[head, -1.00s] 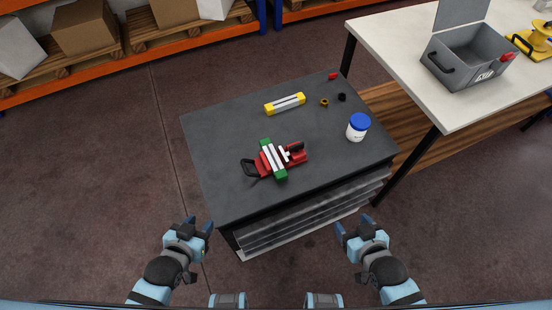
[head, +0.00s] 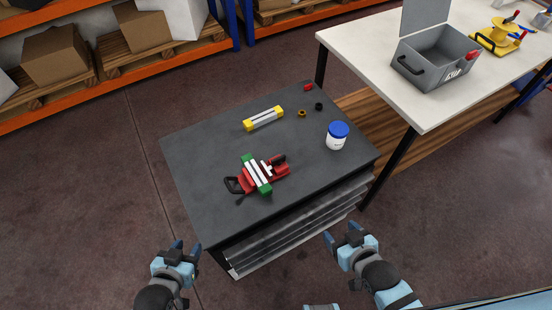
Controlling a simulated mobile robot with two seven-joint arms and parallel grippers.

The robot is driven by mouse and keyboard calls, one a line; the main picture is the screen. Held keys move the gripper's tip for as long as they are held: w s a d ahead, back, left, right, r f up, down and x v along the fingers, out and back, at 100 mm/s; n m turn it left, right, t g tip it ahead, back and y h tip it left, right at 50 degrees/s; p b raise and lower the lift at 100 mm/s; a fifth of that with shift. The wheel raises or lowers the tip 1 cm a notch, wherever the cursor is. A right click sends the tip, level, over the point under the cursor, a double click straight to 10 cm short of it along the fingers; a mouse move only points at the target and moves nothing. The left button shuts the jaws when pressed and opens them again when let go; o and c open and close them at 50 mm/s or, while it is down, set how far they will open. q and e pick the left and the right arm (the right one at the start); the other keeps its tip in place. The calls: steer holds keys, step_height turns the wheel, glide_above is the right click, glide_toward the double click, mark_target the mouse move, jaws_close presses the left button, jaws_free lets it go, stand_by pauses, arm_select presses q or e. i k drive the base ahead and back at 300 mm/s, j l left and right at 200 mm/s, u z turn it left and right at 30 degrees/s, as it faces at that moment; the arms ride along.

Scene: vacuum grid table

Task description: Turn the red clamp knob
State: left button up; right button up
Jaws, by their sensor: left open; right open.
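A red clamp (head: 277,174) with a black handle (head: 233,185) lies on the dark table (head: 205,160), with a green-and-white bar (head: 262,181) across it. Its knob is too small to make out clearly. A small red piece (head: 308,87) also lies at the table's far corner. My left gripper (head: 187,250) is open and empty in front of the table's near left corner. My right gripper (head: 341,235) is open and empty in front of the table's near side. Both are apart from the clamp.
A yellow-and-white bar (head: 263,119), a brass fitting (head: 302,113), a black piece (head: 319,106) and a blue-lidded jar (head: 338,136) stand behind the clamp. A white table (head: 372,60) with a grey case (head: 436,60) is at right. The left tabletop is clear.

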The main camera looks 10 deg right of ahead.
mark_target(277, 161)
steer(key=l+u, duration=0.35)
steer(key=k+l+u, duration=0.1)
steer(key=l+u, duration=0.2)
steer(key=k+l+u, duration=0.1)
steer(key=l+u, duration=0.25)
steer(key=l, duration=0.15)
